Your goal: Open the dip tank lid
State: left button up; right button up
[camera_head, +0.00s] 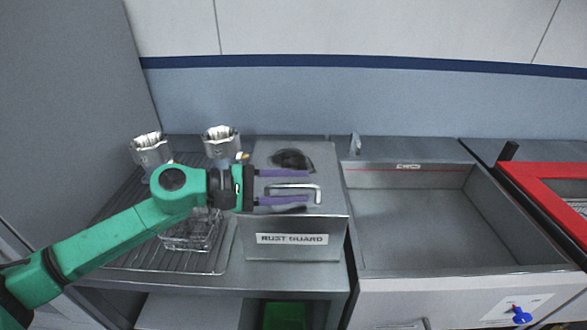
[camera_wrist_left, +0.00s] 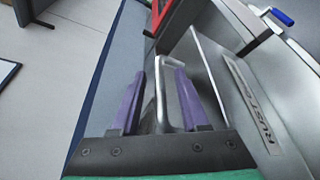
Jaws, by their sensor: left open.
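The dip tank (camera_head: 294,248), labelled RUST GUARD, stands mid-counter. Its grey lid (camera_head: 331,197) lies flat and shut on top. A bent metal handle (camera_head: 318,193) rises from the lid; the handle also shows in the left wrist view (camera_wrist_left: 161,88). My left gripper (camera_head: 307,187) is open with purple fingers, one on each side of the handle. In the left wrist view the handle bar stands between the two fingers (camera_wrist_left: 157,95), with gaps showing. Whether either finger touches it I cannot tell. My right gripper is not in view.
Two machined housings (camera_head: 221,140) (camera_head: 151,150) stand on a wire rack (camera_head: 126,206) at left, near a wire basket (camera_head: 188,238). An empty grey basin (camera_head: 410,220) is right of the tank. A red frame (camera_head: 548,190) stands at far right.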

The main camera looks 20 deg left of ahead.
pick_arm(q)
jog(key=shift+f, duration=0.1)
grip_shut()
dwell(1.3)
